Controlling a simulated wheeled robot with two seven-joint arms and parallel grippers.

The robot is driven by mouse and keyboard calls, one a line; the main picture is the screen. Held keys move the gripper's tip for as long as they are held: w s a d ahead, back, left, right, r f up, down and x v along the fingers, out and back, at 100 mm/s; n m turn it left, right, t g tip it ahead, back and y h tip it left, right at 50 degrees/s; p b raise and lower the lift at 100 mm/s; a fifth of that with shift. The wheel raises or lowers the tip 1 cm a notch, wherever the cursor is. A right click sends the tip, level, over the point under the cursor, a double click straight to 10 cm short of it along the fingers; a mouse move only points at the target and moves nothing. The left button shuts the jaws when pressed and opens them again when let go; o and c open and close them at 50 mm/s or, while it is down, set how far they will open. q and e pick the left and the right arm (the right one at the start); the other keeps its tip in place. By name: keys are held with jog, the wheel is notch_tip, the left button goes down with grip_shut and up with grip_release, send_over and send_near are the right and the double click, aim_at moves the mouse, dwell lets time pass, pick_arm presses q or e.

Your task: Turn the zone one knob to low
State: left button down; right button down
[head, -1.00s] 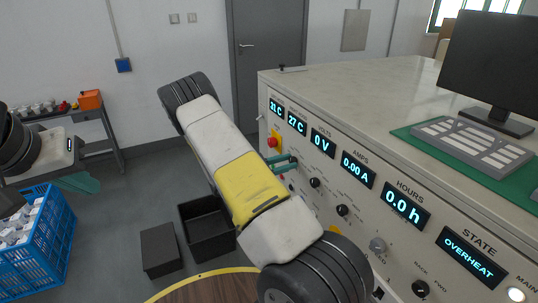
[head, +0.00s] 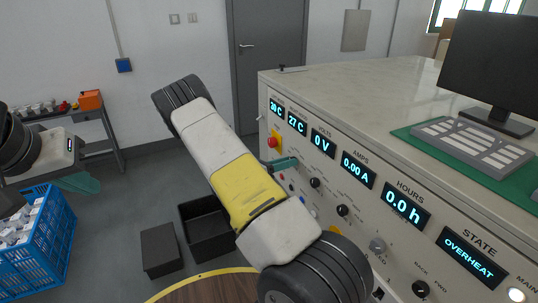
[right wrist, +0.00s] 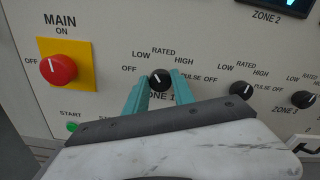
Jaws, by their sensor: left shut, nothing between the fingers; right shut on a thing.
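The zone one knob (right wrist: 160,80) is a round black knob with a white pointer line on the cream panel. Its line tilts up and left, roughly toward LOW; marks OFF, LOW, RATED, HIGH and PULSE surround it. My right gripper (right wrist: 160,92) is shut on this knob, one teal finger on each side. In the head view my right gripper (head: 284,164) is at the panel's far left part, and the knob there is hidden.
A red MAIN knob (right wrist: 58,69) on a yellow plate is left of the zone one knob. The zone two knob (right wrist: 242,89) is close on the right. The state display (head: 469,253) reads OVERHEAT. Black bins (head: 160,250) stand on the floor. A blue crate (head: 40,245) is at left.

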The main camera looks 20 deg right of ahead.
jog(key=shift+n, duration=0.3)
jog(key=c, duration=1.1)
grip_release()
jog(key=shift+o, duration=0.2)
jog(key=a, duration=0.7)
jog(key=shift+s+a, duration=0.3)
jog(key=shift+a, duration=0.1)
